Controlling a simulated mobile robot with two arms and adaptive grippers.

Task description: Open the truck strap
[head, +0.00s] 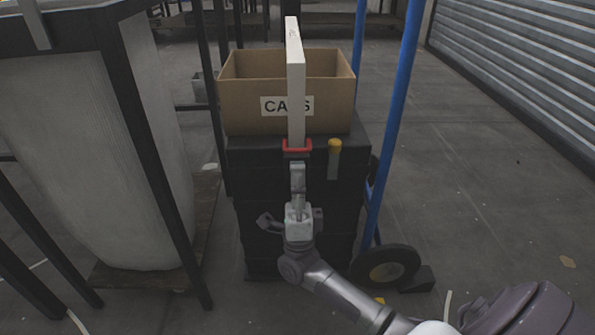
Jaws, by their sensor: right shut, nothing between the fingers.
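A blue-framed hand truck (394,110) carries a stack of black boxes (258,200) with an open cardboard box (240,105) on top. A tall, pale strap-like bar (296,85) stands upright in front of the cardboard box and covers part of its lettering. A red piece (297,146) is at the bar's lower end, with a yellow-topped piece (335,150) to its right. My right gripper (298,190) is just below the red piece, in front of the black stack. It is shut and empty; contact with the red piece cannot be told. My left gripper is out of view.
A black-framed rack with a whitish container (95,150) stands close on the left. The truck's wheel (386,268) rests on the floor at the lower right of the stack. Open grey floor lies right, up to a ribbed shutter (530,60).

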